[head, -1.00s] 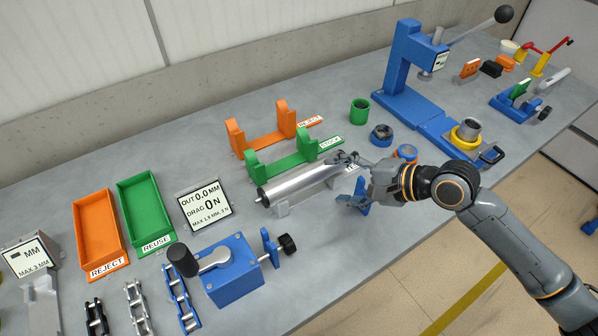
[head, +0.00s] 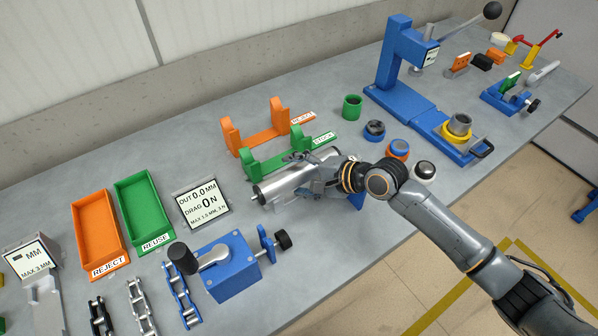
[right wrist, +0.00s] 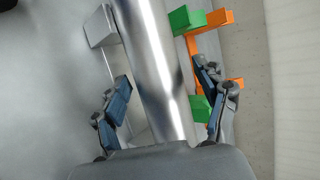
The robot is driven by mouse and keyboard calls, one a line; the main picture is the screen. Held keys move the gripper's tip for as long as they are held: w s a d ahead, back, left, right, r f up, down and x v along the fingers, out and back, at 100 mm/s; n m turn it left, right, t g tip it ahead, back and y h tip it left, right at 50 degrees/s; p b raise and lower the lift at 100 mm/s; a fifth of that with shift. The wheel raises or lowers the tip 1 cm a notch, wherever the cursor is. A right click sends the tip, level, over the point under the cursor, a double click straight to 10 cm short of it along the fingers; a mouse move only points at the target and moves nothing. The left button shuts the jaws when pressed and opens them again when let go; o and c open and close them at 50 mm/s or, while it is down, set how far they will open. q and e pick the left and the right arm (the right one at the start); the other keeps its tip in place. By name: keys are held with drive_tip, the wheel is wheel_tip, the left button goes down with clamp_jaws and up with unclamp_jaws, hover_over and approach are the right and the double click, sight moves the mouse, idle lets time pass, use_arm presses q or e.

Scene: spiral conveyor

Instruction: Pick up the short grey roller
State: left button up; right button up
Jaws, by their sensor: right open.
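The short grey roller (head: 282,183) is a shiny metal cylinder lying on a grey stand (head: 282,204) near the middle of the table in the head view. In the right wrist view the roller (right wrist: 155,65) runs between the two open fingers of my right gripper (right wrist: 165,98), one on each side, with gaps visible. My left gripper is not in view.
Behind the roller stand a green cradle (head: 262,166) and an orange REJECT cradle (head: 254,141). A blue clamp device (head: 232,270) is in front left. A display (head: 203,204) stands left of the roller. Blue and orange rings (head: 398,149) lie to the right.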

drive_tip(key=c, duration=0.9)
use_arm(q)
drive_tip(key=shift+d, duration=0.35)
use_arm(e)
drive_tip(key=shift+r, duration=0.1)
clamp_jaws()
